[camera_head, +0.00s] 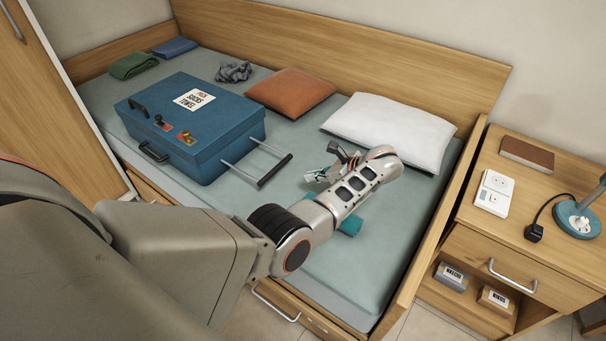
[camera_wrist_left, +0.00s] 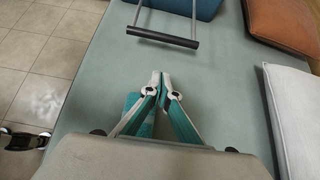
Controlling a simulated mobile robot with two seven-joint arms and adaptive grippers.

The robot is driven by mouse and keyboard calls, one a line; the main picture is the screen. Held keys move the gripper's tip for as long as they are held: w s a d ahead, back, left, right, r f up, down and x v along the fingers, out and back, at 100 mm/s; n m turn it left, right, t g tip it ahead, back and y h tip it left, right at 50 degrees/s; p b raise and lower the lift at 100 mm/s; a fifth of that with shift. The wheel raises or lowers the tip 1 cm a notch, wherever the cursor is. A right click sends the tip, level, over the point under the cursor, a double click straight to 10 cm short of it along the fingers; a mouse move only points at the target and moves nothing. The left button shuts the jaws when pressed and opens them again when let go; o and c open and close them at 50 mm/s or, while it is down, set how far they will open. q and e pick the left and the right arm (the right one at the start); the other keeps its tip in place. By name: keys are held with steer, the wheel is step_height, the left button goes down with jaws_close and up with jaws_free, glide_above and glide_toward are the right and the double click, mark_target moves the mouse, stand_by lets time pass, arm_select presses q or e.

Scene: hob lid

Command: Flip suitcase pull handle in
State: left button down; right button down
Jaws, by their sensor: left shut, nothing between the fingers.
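A blue suitcase (camera_head: 190,125) lies closed on the bed, with a paper label on its lid. Its pull handle (camera_head: 275,170) stands out from the right side on two thin rods with a dark grip bar. The handle also shows at the top of the left wrist view (camera_wrist_left: 162,37), with a corner of the suitcase (camera_wrist_left: 190,8) beyond it. My left gripper (camera_head: 323,172) is to the right of the handle, apart from it. In the left wrist view its fingers (camera_wrist_left: 160,78) are together and empty, pointing toward the grip bar. My right gripper is not in view.
An orange pillow (camera_head: 291,92) and a white pillow (camera_head: 392,130) lie behind. A teal object (camera_head: 351,225) lies under my left arm. A nightstand (camera_head: 545,195) stands at the right. Bare bed sheet (camera_wrist_left: 95,75) lies between gripper and handle.

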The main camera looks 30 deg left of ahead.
arm_select(q)
steer(key=b+x, duration=0.2)
steer(key=x, duration=0.6)
steer(key=shift+s+a+f, duration=0.15)
steer(key=shift+f, duration=0.3)
steer(key=a, duration=0.2)
steer(key=a+r, duration=0.1)
steer(key=shift+w+a, duration=0.1)
steer(key=shift+w, duration=0.15)
steer(key=shift+a, duration=0.45)
steer(key=a, duration=0.4)
steer(key=w+a, duration=0.1)
steer(key=a, duration=0.9)
steer(key=shift+w+a+r, duration=0.1)
steer(key=shift+w, duration=0.05)
steer(key=shift+a, duration=0.25)
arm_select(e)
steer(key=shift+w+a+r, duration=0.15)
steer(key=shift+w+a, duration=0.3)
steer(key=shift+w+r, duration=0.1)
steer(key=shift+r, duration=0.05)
